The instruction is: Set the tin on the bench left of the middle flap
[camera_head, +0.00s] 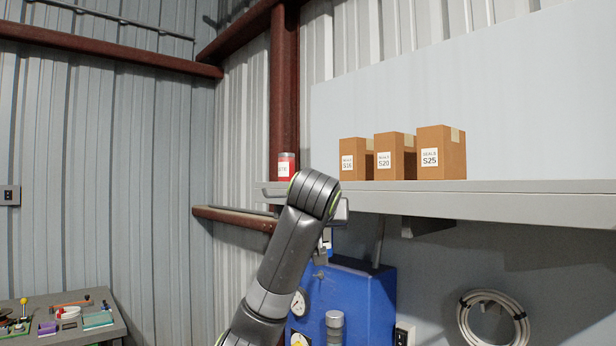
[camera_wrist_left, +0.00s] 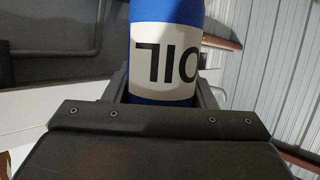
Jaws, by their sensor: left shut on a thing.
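A blue tin (camera_wrist_left: 165,50) with a white label stands between the fingers of my left gripper (camera_wrist_left: 164,92) in the left wrist view. Its lettering reads OIL upside down. The gripper is shut on it, and the tin's far end runs out of the picture. In the head view my left arm hides most of the gripper and tin; only a small blue and white bit shows beside the arm. My right gripper is in neither view. I see no middle flap, and cannot tell which surface is the bench.
A shelf (camera_head: 500,200) holds a red tin (camera_head: 287,163) at its left end and three cardboard boxes (camera_head: 394,157). A blue machine (camera_head: 365,300) with gauges stands below. A small table (camera_head: 75,338) with tools is at lower left. A cable coil (camera_head: 463,318) hangs at right.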

